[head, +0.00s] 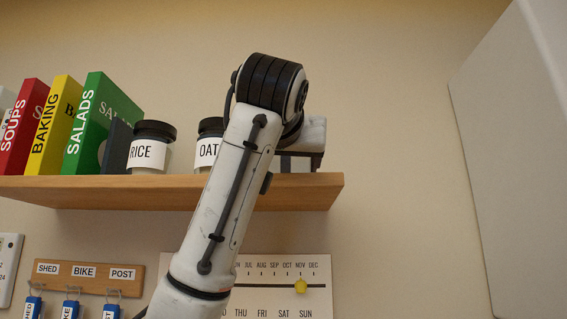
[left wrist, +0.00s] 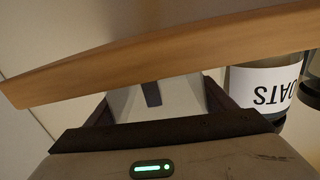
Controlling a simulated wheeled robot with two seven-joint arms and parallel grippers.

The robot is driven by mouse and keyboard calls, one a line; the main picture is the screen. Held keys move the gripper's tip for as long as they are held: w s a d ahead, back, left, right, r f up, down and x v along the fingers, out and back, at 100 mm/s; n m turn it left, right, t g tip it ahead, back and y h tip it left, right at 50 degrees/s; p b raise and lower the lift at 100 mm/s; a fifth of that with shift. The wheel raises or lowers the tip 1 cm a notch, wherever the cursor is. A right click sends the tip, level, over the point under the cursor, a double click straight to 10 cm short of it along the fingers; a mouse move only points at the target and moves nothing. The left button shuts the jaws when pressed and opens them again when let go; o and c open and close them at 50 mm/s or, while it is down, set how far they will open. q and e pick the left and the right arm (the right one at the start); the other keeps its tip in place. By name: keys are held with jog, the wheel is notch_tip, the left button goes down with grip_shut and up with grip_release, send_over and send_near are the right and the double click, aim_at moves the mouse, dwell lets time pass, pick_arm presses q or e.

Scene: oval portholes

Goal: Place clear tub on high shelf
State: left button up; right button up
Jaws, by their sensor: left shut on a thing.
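The high shelf (head: 110,191) is a wooden board on the wall. My left arm rises in front of it in the head view, its left gripper (head: 299,160) at the shelf's right end, mostly hidden behind my wrist. In the left wrist view, which is upside down, my left gripper (left wrist: 160,98) is shut on a pale, see-through thing, likely the clear tub (left wrist: 177,98). The shelf's front edge (left wrist: 150,58) hides part of it. I cannot tell whether the tub touches the shelf. My right gripper is not in view.
An oats jar (head: 208,153) stands close left of my gripper and shows in the left wrist view (left wrist: 258,90). A rice jar (head: 147,157) and several books (head: 95,125) fill the shelf further left. A calendar (head: 275,270) and key rack (head: 90,275) hang below. A pale block (head: 515,150) is far right.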

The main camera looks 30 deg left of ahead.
pick_arm(q)
jog(key=shift+f, duration=0.1)
jog(key=o, duration=0.9)
jog(key=shift+b+v, duration=2)
jog(key=shift+v, duration=4)
